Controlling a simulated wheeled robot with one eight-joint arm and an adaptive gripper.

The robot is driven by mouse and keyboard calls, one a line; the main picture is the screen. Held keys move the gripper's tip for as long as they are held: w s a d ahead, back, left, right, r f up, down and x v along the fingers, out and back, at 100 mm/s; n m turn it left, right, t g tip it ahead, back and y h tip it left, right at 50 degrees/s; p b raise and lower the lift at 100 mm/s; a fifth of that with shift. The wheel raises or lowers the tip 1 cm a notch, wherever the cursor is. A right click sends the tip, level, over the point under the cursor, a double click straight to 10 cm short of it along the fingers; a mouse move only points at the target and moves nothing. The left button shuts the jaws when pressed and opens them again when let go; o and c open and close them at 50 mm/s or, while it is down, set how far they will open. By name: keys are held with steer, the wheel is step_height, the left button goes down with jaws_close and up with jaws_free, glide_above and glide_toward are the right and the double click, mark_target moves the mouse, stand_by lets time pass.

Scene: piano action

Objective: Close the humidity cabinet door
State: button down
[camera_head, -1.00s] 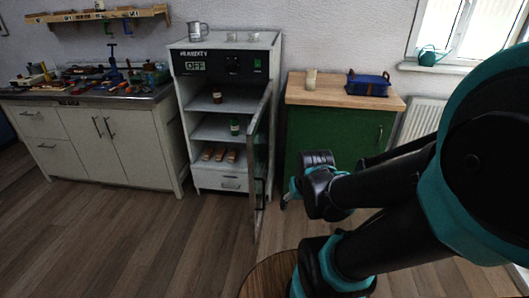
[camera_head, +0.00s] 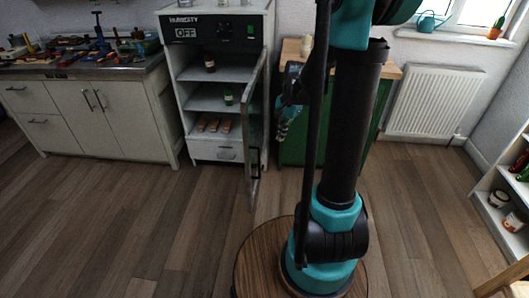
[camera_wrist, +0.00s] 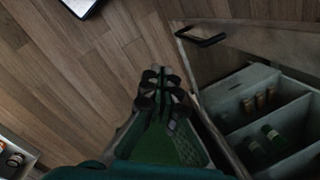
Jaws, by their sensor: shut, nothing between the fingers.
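The humidity cabinet (camera_head: 228,150) is a white upright cabinet with a black control panel and open shelves. Its glazed door (camera_head: 258,125) stands wide open, hinged at the right and jutting out toward the camera. A dark handle (camera_head: 256,163) is near its free edge. My gripper (camera_head: 279,136) is to the right of the door, on its outer side, with no clear contact. In the wrist view, the fingers (camera_wrist: 160,80) are together and empty. The door handle (camera_wrist: 201,38) shows above right of them, with the cabinet shelves at the right.
A green cabinet (camera_head: 292,148) with a wooden top stands behind my arm. A white workbench with tools (camera_head: 118,110) is at the left. A radiator (camera_head: 432,102) and a low shelf with jars (camera_head: 500,205) are at the right. The wooden floor before the door is clear.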

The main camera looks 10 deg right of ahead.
steer(key=w+f+m+g, duration=0.1)
steer(key=w+f+m, duration=0.1)
steer(key=w+m, duration=0.35)
steer(key=a+f+n, duration=0.1)
steer(key=a+f, duration=0.4)
steer(key=f, duration=0.5)
steer(key=shift+s+a+y, duration=0.3)
steer(key=shift+s, duration=0.15)
steer(key=shift+n, duration=0.25)
